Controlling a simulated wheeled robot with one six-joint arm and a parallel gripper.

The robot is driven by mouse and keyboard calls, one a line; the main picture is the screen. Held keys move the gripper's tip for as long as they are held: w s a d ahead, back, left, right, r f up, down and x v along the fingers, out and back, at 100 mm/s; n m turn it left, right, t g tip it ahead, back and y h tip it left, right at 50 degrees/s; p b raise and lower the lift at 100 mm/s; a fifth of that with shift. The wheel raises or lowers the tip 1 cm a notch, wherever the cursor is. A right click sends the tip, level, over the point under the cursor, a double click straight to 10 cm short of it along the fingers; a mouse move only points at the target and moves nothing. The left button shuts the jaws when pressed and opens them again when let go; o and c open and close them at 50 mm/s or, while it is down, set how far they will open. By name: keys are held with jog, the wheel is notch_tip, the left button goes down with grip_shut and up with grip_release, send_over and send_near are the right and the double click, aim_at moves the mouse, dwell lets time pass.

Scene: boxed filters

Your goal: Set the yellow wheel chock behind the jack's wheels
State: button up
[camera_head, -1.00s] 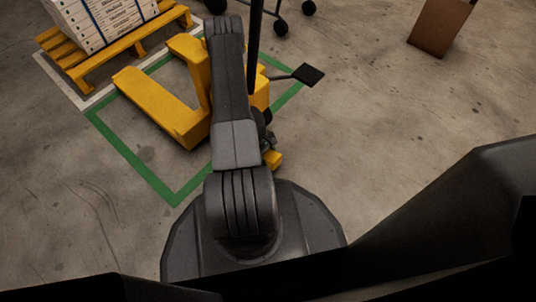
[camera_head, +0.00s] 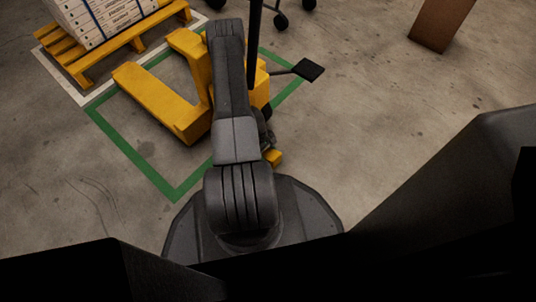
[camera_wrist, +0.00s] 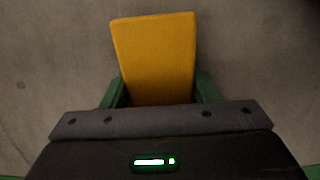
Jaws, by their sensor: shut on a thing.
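The yellow wheel chock (camera_wrist: 153,58) is between the green fingers of my gripper (camera_wrist: 160,88) in the wrist view, with concrete floor behind it. My gripper is shut on it. In the head view a small yellow part of the chock (camera_head: 273,158) shows beside my arm, close to the near side of the pallet jack. The yellow pallet jack (camera_head: 160,105) stands inside the green floor outline. My arm hides much of the jack's middle and its wheels. I cannot tell whether the chock touches the floor or a wheel.
A wooden pallet (camera_head: 125,48) with strapped white boxes (camera_head: 108,14) stands at the upper left. A brown box (camera_head: 441,22) stands at the upper right. Dark casters (camera_head: 281,20) show at the top. The floor right of the jack is clear.

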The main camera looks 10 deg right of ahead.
jog(key=o, duration=1.3)
jog(key=shift+c, duration=0.2)
notch_tip(320, 180, up, 10)
jog(key=p, duration=0.4)
notch_tip(320, 180, up, 7)
jog(key=p, duration=0.3)
jog(key=shift+p, duration=0.3)
jog(key=shift+f+b, duration=2.05)
jog(key=shift+f, duration=2.35)
jog(key=shift+r, duration=0.1)
